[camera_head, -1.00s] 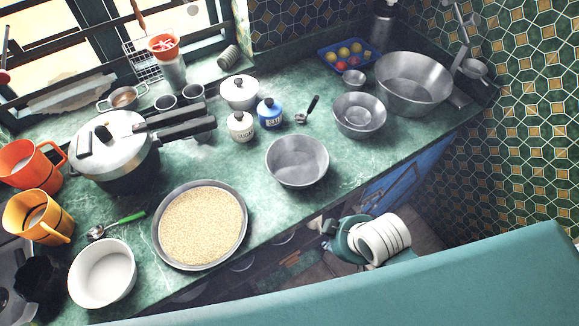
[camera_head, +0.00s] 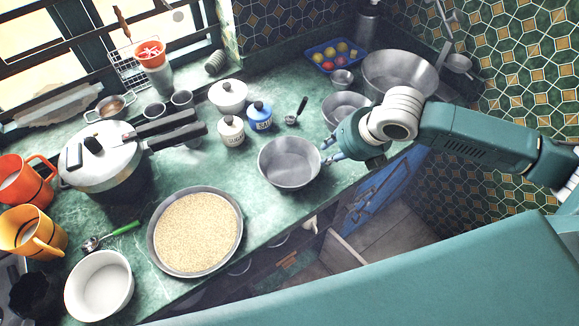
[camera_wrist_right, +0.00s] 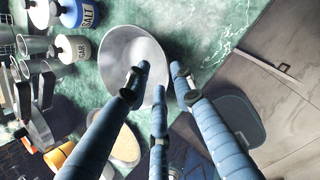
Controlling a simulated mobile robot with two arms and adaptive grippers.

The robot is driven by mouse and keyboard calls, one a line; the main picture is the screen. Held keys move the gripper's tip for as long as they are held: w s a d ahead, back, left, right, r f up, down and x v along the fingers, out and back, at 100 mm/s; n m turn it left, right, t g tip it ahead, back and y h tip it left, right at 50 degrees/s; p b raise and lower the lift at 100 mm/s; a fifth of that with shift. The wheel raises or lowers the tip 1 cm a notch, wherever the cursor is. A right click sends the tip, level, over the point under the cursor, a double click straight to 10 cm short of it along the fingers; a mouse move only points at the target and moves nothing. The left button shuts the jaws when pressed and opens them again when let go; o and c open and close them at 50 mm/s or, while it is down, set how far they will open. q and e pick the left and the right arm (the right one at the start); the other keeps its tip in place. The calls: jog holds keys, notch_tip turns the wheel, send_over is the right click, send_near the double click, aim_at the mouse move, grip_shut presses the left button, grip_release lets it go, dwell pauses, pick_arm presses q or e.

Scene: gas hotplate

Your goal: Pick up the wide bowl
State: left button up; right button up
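A grey metal wide bowl (camera_head: 289,170) stands upright on the green counter, right of the grain tray. In the wrist view the bowl (camera_wrist_right: 120,50) lies beyond the fingers, its inside empty. My right gripper (camera_head: 331,151) is at the bowl's right rim, fingers pointing at it. In the wrist view the right gripper (camera_wrist_right: 158,80) has its fingers spread, with one over the bowl's inside and another by its outer edge; I cannot tell if they touch. My left gripper is not in view.
Behind the gripper are a smaller metal bowl (camera_head: 343,106) and a large basin (camera_head: 398,72). The grain tray (camera_head: 155,255), sugar jar (camera_head: 231,132), salt jar (camera_head: 260,118) and a small ladle (camera_head: 291,120) surround the bowl. The counter's front edge is close.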

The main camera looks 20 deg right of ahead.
aim_at(317, 160)
jog(key=p+x, duration=0.2)
jog(key=x, duration=0.8)
jog(key=shift+w+f, duration=0.25)
jog(key=shift+d, duration=0.1)
jog(key=shift+c, duration=0.3)
jog(key=shift+r, duration=0.1)
grip_shut()
